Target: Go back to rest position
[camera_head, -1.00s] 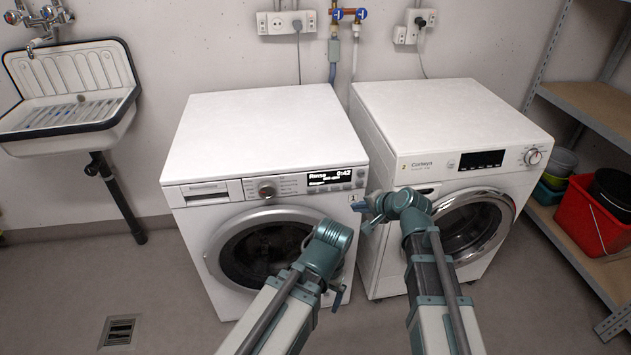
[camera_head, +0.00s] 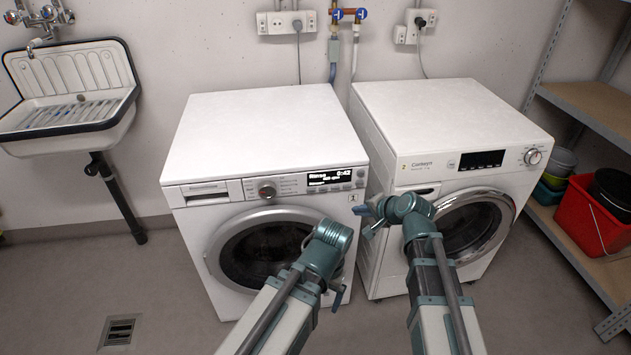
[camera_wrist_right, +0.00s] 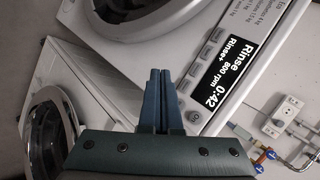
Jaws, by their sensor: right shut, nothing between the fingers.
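My right gripper (camera_head: 364,218) is shut and empty, in front of the gap between the two washing machines. Its closed fingers (camera_wrist_right: 158,92) point up in the right wrist view, beside the left machine's lit display (camera_wrist_right: 214,68), which reads Rinse, 800 rpm and 0:42. My left gripper (camera_head: 339,297) is mostly hidden behind its wrist, low in front of the left washing machine (camera_head: 255,135); its fingers do not show clearly. The right washing machine (camera_head: 450,125) stands beside it with a dark display. Both round doors appear closed.
A wall sink (camera_head: 70,90) hangs at the left. A metal shelf (camera_head: 590,105) stands at the right, with a red bucket (camera_head: 590,220) on its lower board. A floor drain (camera_head: 120,331) lies at front left. The floor left of the machines is clear.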

